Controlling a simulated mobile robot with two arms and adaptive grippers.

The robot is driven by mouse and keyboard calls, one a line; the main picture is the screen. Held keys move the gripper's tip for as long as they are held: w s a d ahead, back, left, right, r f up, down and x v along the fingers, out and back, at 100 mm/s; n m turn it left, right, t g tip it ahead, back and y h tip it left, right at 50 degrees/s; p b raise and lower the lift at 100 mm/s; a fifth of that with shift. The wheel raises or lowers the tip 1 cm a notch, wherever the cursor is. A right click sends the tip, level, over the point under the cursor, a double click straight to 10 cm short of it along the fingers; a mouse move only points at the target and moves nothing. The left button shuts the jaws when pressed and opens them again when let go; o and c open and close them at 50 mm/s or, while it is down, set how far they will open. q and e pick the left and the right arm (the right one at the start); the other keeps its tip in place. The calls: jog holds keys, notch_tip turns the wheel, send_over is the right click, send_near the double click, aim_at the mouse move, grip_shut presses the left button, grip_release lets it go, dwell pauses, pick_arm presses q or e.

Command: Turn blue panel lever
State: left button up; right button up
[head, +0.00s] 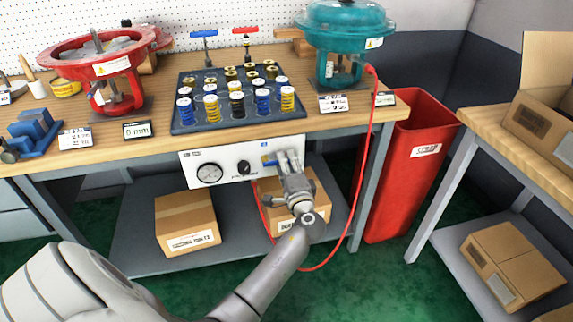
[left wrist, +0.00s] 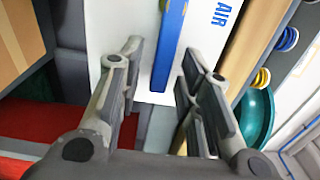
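The blue panel lever (head: 268,160) is on the right part of the white panel (head: 226,165) under the bench's front edge. In the left wrist view the blue lever (left wrist: 168,45) is a long bar in the gap beyond and between the fingertips, beside the printed word AIR. My left gripper (head: 289,158) is at the panel, close to the lever and partly in front of it. It also shows in the left wrist view (left wrist: 162,55), fingers apart, with no visible contact with the lever. My right gripper is not in view.
The panel also has a round gauge (head: 210,172) and a black knob (head: 244,167). A red hose (head: 368,150) hangs from the teal actuator (head: 345,35) beside the gripper. Cardboard boxes (head: 187,222) sit on the lower shelf. A red bin (head: 408,165) stands right of the bench.

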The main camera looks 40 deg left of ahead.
pick_arm(q)
jog(key=shift+s, duration=0.1)
jog(key=v, duration=1.2)
